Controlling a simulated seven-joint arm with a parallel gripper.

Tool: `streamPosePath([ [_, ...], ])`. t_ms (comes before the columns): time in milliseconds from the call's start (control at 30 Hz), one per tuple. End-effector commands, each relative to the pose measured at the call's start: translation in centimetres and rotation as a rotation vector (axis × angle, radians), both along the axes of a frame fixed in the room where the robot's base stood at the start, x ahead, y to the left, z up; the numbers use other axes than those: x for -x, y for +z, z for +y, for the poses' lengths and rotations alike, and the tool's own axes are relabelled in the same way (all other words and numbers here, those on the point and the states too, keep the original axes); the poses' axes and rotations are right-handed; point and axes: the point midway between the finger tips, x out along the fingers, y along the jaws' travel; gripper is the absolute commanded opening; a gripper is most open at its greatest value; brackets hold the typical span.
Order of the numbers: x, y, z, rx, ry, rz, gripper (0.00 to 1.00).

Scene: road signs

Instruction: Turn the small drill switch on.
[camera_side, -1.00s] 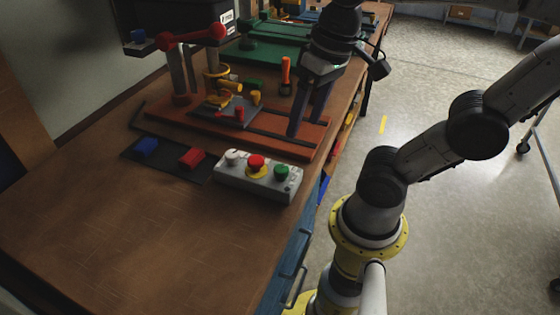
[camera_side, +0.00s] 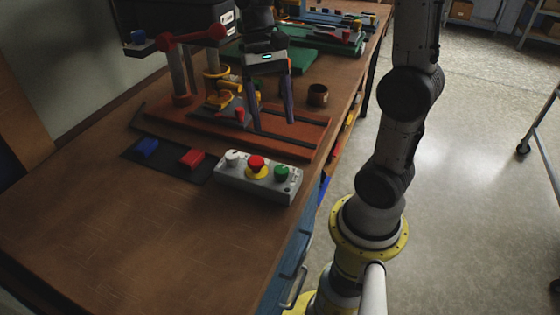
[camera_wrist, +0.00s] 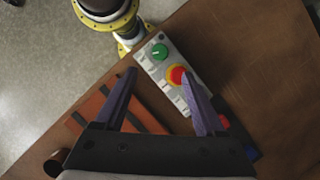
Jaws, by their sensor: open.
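A grey control box (camera_side: 259,188) lies on the front right part of the bench. It carries a white knob (camera_side: 233,157), a red button on a yellow collar (camera_side: 257,164) and a green knob (camera_side: 281,172). The green knob (camera_wrist: 158,51) and red button (camera_wrist: 177,75) also show in the wrist view. I cannot tell which control is the small drill switch. Behind the box, the drill stand's red-brown base (camera_side: 190,129) holds a column and yellow parts. My gripper (camera_side: 271,124) is open and empty above the base's right part, pointing down, behind and apart from the box.
A dark mat (camera_side: 172,168) with a blue block (camera_side: 147,147) and a red block (camera_side: 191,158) lies left of the box. A dark cup (camera_side: 317,95) stands right of my gripper. The bench front (camera_side: 110,235) is clear.

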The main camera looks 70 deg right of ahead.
Motion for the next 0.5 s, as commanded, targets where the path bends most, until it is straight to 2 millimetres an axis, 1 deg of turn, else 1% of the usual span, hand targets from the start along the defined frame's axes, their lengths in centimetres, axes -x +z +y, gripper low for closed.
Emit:
streamPosePath([
  [33, 0.4, -1.0, 0.3, -0.001, 0.002, 0.005, 0.72],
  [300, 1.8, -5.9, 1.8, -0.002, 0.003, 0.005, 0.72],
  [500, 2.6, -8.5, 2.6, -0.002, 0.003, 0.004, 0.72],
])
